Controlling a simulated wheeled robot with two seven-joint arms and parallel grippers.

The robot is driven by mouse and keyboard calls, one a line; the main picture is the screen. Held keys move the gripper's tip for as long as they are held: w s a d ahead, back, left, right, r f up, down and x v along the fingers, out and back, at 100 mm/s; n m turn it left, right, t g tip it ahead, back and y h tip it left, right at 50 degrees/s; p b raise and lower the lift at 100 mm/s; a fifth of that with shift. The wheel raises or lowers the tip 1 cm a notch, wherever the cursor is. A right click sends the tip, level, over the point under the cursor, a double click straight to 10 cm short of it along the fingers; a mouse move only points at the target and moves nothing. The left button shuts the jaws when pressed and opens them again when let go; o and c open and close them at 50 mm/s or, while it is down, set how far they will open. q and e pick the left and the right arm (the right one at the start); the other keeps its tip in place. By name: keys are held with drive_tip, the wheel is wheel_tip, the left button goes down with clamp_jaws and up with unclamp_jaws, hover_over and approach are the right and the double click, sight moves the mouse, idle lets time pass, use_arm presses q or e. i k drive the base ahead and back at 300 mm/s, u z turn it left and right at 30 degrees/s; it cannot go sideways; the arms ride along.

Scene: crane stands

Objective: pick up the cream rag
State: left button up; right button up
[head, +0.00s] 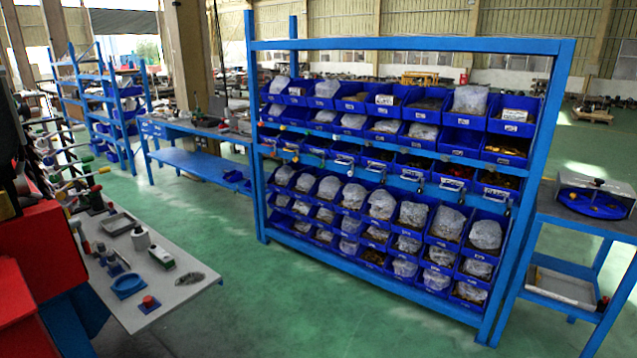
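I cannot make out a cream rag for certain anywhere in the head view. A crumpled dark grey thing (189,279) lies near the front right corner of the grey table (205,312) at left; it may be a cloth or a coil, but it does not look cream. A pale flat thing (562,285) lies on the low shelf of the blue stand at right; what it is I cannot tell. Neither of my grippers is in view.
The grey table holds a tray (117,223), a white bottle (141,238), a green-and-white box (162,257), a blue ring (128,285) and a red knob (149,301). A blue rack (408,44) of bins stands ahead. Green floor (260,310) between is clear.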

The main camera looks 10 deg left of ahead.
sight(94, 253)
drive_tip(key=u, duration=0.25)
drive_tip(key=i, duration=2.25)
drive_tip(key=u, duration=0.55)
drive_tip(key=i, duration=2.45)
drive_tip(key=u, duration=1.45)
drive_tip(key=i, duration=1.3)
drive_tip(key=u, duration=1.2)
